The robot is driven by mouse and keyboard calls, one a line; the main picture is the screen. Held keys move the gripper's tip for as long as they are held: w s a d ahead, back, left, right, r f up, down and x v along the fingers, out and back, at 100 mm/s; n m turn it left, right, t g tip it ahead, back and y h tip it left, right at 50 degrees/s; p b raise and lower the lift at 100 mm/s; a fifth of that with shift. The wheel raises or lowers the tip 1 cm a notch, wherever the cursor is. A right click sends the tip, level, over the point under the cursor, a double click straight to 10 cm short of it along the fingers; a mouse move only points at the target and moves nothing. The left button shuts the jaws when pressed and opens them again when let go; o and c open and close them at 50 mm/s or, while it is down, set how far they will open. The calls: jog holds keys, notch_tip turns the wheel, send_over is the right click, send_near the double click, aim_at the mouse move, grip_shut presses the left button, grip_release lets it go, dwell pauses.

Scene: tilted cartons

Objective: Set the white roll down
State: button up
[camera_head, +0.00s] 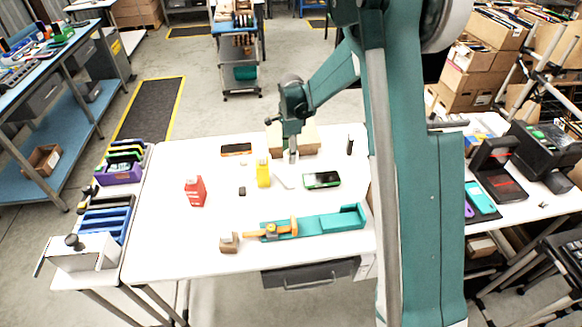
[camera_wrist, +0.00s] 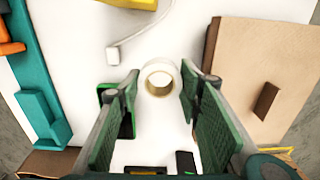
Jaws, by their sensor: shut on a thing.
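The white roll (camera_wrist: 160,77) is a ring with a tan inner core, seen in the wrist view between the fingertips. My gripper (camera_wrist: 160,82) is shut on it, with one finger on each side. In the head view my gripper (camera_head: 292,158) points down over the white table (camera_head: 225,250), in front of the cardboard carton. The roll is hard to make out there. I cannot tell whether it touches the table.
The brown carton (camera_head: 308,137) is close by, right of the roll in the wrist view (camera_wrist: 262,75).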

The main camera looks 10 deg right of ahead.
aim_at(291, 171)
jog(key=shift+f, duration=1.6)
jog(key=shift+f, duration=1.85)
jog(key=shift+f, duration=0.15)
jog(key=o, duration=0.9)
jog(key=shift+r, duration=6.15)
